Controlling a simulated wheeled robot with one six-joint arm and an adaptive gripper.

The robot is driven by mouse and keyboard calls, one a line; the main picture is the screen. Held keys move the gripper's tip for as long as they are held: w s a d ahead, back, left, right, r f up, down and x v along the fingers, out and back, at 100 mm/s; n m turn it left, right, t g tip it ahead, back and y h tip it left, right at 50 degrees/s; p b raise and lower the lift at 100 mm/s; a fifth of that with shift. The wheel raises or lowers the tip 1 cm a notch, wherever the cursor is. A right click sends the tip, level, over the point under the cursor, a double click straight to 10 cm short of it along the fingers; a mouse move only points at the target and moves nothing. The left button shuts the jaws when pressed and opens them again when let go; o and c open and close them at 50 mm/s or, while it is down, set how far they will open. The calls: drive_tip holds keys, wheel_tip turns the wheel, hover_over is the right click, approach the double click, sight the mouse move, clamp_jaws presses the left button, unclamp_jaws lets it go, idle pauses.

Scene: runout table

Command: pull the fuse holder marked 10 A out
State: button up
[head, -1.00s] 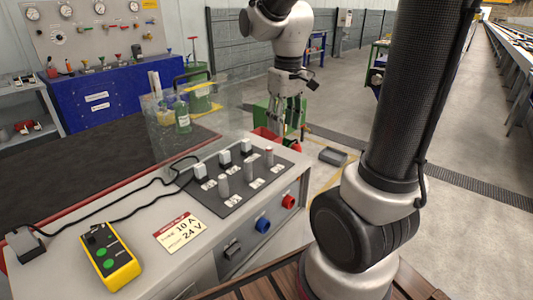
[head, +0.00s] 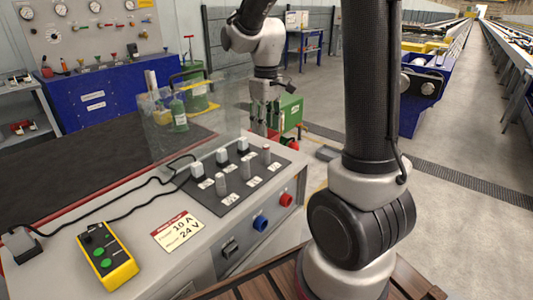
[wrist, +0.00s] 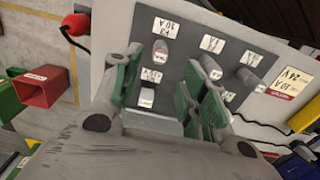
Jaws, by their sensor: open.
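The fuse holder marked 10 A (wrist: 161,49) is a grey cylinder standing in the dark panel (wrist: 190,45), beside a label reading 10 A. In the head view it is the far-right holder (head: 266,154) of the front row. My gripper (wrist: 163,66) is open, its green-padded fingers reaching toward this holder on either side of it. A gap along the view direction cannot be judged. A white-topped block (wrist: 147,95) shows between the fingers, closer to me. In the head view my gripper (head: 266,125) hangs just behind the panel's far end.
Other grey holders (wrist: 210,67) and white plugs stand close by on the panel. A red button (head: 286,200) and blue button (head: 260,224) sit on the console front. A clear screen and a green bottle (head: 179,115) stand left of my gripper. A yellow pendant (head: 107,255) lies left.

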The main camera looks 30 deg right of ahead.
sight(266, 145)
drive_tip(key=shift+f, duration=3.75)
drive_tip(key=shift+c, duration=0.2)
clamp_jaws()
drive_tip(key=shift+r, duration=0.1)
drive_tip(key=shift+r, duration=2.9)
